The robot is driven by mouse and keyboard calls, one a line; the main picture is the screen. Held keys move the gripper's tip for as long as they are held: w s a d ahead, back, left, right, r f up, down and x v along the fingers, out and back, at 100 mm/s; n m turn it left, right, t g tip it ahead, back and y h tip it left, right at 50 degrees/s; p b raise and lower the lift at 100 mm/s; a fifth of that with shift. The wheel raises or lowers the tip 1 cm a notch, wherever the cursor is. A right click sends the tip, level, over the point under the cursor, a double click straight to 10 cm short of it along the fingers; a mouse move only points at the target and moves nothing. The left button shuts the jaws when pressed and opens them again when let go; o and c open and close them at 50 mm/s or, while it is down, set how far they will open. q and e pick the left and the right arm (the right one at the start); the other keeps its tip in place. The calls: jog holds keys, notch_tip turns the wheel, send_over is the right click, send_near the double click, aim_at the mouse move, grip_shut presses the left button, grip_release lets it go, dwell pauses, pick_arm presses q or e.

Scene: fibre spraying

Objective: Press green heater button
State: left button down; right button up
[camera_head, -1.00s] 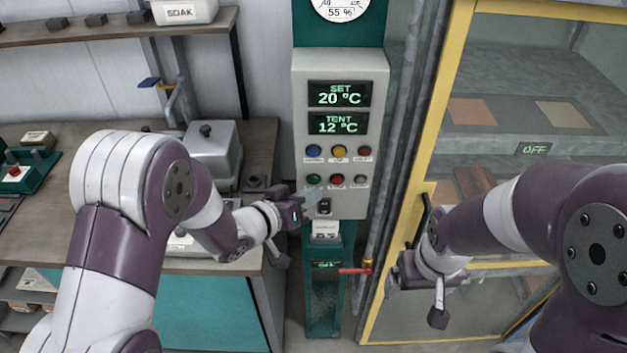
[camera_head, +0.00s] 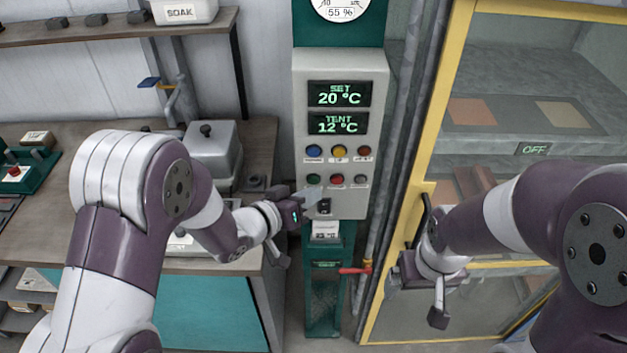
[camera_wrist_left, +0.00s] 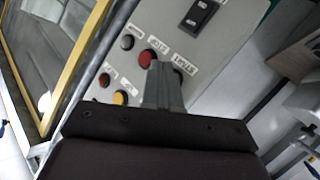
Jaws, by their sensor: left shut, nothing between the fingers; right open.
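The grey control panel (camera_head: 358,130) stands at the centre in the head view. The green button (camera_head: 313,179) is at the left of its lower row, beside a red button (camera_head: 336,180). My left gripper (camera_head: 312,196) is shut and empty, its tips at the panel just below or over the green button. In the left wrist view the shut fingers (camera_wrist_left: 163,85) reach the panel beside the red button (camera_wrist_left: 145,58) and mostly hide the green one. Whether they touch it I cannot tell. My right gripper (camera_head: 438,290) is open, before the yellow-framed cabinet.
The panel displays (camera_head: 339,94) read SET 20 °C and TENT 12 °C. A black switch (camera_head: 324,206) sits below the buttons. A red lever (camera_head: 355,270) juts out lower down. The yellow-framed cabinet (camera_head: 440,110) is right; a workbench (camera_head: 255,150) is left.

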dwell(0.8)
pick_arm(q)
jog(key=shift+w, duration=0.45)
jog(key=shift+w, duration=0.4)
dwell(0.4)
jog(key=shift+s, duration=0.85)
jog(key=s, duration=0.5)
dwell(0.4)
dwell(0.5)
